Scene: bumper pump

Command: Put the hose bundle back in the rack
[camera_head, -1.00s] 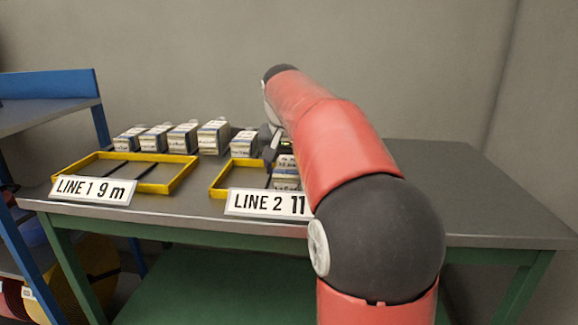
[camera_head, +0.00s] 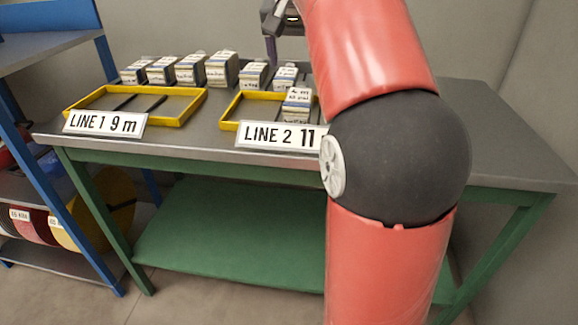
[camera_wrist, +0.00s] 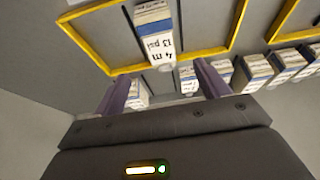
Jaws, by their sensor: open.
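One labelled hose bundle (camera_head: 297,103), a white block-like pack with a blue band, stands in the yellow LINE 2 tray (camera_head: 228,114). In the wrist view the bundle (camera_wrist: 153,30) reads "4 m 13 psi" and lies ahead of my fingers, apart from them. My gripper (camera_wrist: 163,88) is open and nothing shows between its fingers. In the head view my gripper (camera_head: 280,28) is raised above the back of the table, partly hidden by my arm. Several similar bundles (camera_head: 190,68) stand in a row behind the trays. I cannot tell which place is the rack.
The yellow LINE 1 tray (camera_head: 198,106) at left holds no bundle. A blue shelf unit (camera_head: 52,180) with spools (camera_head: 90,210) on its lower shelf stands left of the table (camera_head: 510,145). The table's right side is bare. My arm hides part of the LINE 2 tray.

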